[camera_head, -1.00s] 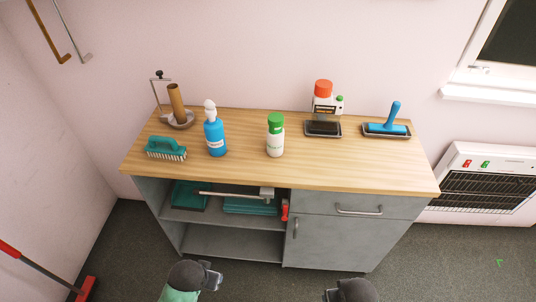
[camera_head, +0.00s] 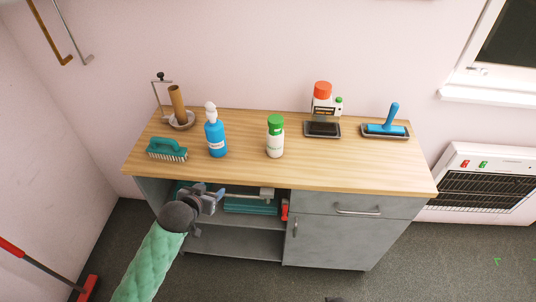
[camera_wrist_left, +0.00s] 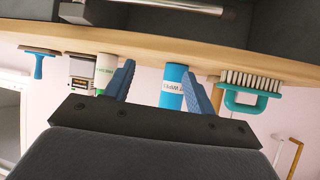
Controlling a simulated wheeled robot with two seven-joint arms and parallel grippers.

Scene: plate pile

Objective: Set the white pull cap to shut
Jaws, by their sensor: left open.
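The white pull cap (camera_head: 210,107) tops a blue bottle (camera_head: 216,140), which stands upright on the wooden worktop, left of its middle. I cannot tell from the picture whether the cap is pulled up or pushed down. My left gripper (camera_head: 209,193) is open and empty, in front of the cabinet's open shelves, below the worktop's front edge and apart from the bottle. In the left wrist view the picture is upside down; the blue bottle (camera_wrist_left: 172,88) shows beyond the two spread blue fingers (camera_wrist_left: 159,70), and its cap is hidden behind the gripper.
A green-capped white bottle (camera_head: 275,140) stands right of the blue one, a teal brush (camera_head: 167,149) to its left. The worktop's front edge (camera_head: 270,183) lies above my gripper. The worktop's right front is clear.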

